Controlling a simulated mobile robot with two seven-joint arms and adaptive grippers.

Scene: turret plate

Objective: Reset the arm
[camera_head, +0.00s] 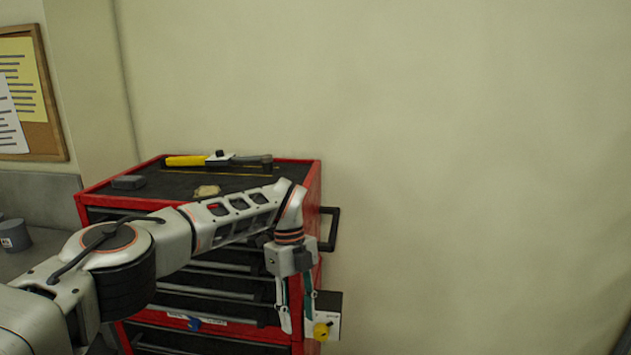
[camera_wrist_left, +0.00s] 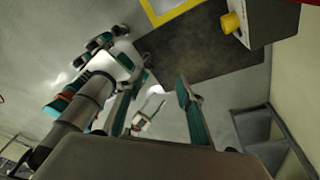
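My left arm reaches in from the left in front of a red tool cabinet (camera_head: 312,190). Its gripper (camera_head: 297,312) hangs downward at the cabinet's right front corner. The two fingers stand apart with nothing between them. In the left wrist view the gripper (camera_wrist_left: 155,103) also shows open and empty, with its teal-lined fingers spread over the grey floor.
A pale box with a yellow knob (camera_head: 321,331) sits just right of the gripper; the knob also shows in the wrist view (camera_wrist_left: 231,22). A black handle (camera_head: 331,230) juts from the cabinet side. A yellow-handled tool (camera_head: 186,160) lies on top. Open space lies right.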

